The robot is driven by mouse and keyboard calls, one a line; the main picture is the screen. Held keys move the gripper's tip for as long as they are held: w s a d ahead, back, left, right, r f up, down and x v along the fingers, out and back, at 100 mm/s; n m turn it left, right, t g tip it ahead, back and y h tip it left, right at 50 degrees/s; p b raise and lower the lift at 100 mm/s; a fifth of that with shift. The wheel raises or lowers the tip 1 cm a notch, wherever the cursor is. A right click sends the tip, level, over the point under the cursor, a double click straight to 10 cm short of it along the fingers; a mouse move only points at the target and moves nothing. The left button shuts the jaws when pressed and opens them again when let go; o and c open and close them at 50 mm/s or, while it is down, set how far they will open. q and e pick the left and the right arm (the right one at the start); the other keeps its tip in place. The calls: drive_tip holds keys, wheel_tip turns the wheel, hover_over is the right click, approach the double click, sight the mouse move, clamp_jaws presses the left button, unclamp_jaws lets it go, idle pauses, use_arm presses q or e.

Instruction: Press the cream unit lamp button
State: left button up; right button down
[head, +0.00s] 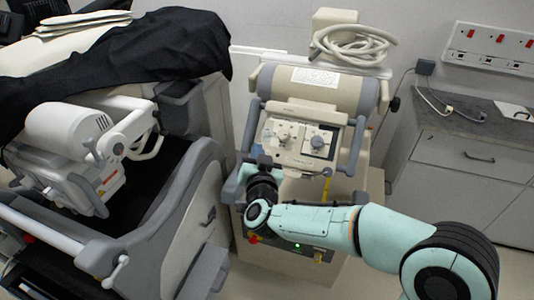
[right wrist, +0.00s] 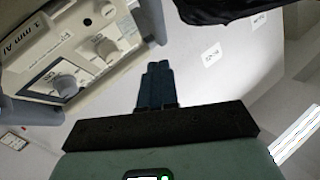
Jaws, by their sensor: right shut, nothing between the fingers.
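The cream unit (head: 318,88) stands in the middle of the head view, with a grey-ended cylinder on top and a knob panel (head: 292,142) on its front. In the right wrist view the panel (right wrist: 40,40) fills the upper left, with two round knobs and a "1 mm Al" label. I cannot make out which part is the lamp button. My right gripper (right wrist: 158,75) is shut and empty, its dark fingers pointing up the wrist picture, beside and apart from the panel in that picture. In the head view it is just below the panel, its fingertips mostly hidden. My left gripper is not in view.
A grey cart with a black cover (head: 120,55) and a white device stands at the left. A coiled hose (head: 352,46) lies on top. A grey cabinet (head: 450,150) is at right.

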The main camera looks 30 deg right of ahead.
sight(267, 153)
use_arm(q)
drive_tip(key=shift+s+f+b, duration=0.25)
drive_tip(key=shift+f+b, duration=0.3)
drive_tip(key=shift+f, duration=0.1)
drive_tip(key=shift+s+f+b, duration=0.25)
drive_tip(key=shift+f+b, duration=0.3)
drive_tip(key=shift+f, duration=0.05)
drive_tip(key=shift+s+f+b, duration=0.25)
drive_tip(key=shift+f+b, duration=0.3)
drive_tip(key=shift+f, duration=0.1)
use_arm(e)
drive_tip(key=w+d+f, duration=0.4)
drive_tip(key=f, duration=0.2)
drive_tip(key=shift+d, duration=0.35)
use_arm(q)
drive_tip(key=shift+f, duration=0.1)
use_arm(e)
drive_tip(key=shift+f, duration=0.1)
use_arm(q)
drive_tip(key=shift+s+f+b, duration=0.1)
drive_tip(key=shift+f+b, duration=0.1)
drive_tip(key=shift+b, duration=0.1)
use_arm(e)
drive_tip(key=shift+w+d+f, duration=0.15)
drive_tip(key=shift+d+f, duration=0.05)
drive_tip(key=shift+d, duration=0.05)
